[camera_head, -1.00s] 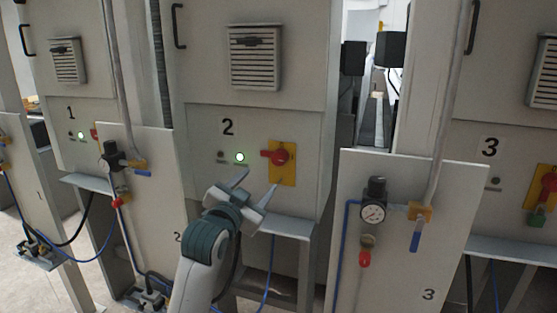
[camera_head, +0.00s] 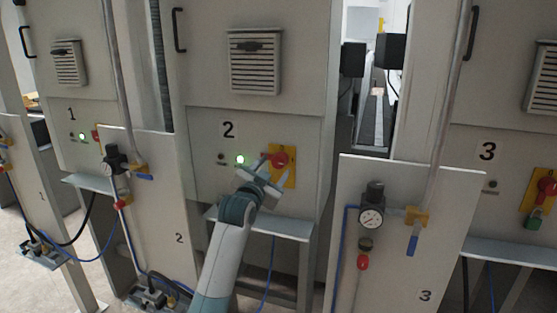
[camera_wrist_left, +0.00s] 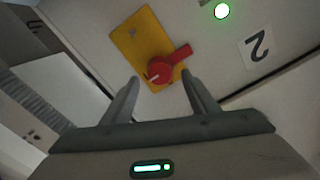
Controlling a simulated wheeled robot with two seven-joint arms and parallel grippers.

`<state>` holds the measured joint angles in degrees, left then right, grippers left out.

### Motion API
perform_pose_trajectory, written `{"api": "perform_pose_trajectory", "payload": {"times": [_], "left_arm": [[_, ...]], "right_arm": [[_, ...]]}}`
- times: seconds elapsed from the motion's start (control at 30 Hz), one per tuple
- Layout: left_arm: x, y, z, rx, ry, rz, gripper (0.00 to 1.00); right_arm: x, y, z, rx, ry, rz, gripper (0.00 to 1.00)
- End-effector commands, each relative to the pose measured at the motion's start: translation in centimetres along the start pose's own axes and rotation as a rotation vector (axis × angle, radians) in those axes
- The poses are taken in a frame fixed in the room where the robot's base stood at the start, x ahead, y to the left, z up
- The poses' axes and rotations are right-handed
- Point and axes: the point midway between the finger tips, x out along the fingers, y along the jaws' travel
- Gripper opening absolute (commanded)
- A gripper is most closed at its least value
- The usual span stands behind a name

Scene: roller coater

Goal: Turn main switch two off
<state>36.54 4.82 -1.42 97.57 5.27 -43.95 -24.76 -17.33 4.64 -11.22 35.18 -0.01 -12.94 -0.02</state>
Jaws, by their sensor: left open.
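Main switch two is a red rotary handle (camera_head: 277,160) on a yellow plate (camera_head: 289,179), on the cabinet panel marked 2. In the head view the handle points left. My left gripper (camera_head: 266,173) is open just below and in front of the handle and hides part of the plate. In the left wrist view the red handle (camera_wrist_left: 165,65) lies ahead of and between the two open fingers (camera_wrist_left: 162,88), with no clear contact; the yellow plate (camera_wrist_left: 130,42) shows behind it. My right gripper is not in view.
A lit green lamp (camera_head: 240,160) sits left of the switch. A narrow shelf (camera_head: 285,228) juts out below it. Panel 3 with a gauge (camera_head: 371,218) and blue-handled valve (camera_head: 413,243) stands to the right. Switch three has a green padlock (camera_head: 535,219).

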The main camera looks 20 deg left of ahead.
Motion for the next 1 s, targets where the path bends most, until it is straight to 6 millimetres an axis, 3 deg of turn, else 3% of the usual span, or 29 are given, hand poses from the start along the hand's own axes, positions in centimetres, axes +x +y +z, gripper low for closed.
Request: {"api": "perform_pose_trajectory", "payload": {"times": [0.2,0.4,0.83,1.0], "left_arm": [[2.9,-0.1,-0.1,0.0,-0.001,0.0,0.54],[4.5,-0.1,-0.1,0.0,-0.001,0.0,0.54],[4.9,0.0,0.0,0.0,0.0,0.0,0.54],[4.9,0.0,0.0,0.0,0.0,0.0,0.15]], "right_arm": [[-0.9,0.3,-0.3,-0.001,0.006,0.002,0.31],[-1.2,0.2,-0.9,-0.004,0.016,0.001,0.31],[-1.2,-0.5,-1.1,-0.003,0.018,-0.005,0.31],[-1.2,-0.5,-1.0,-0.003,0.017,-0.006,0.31]]}}
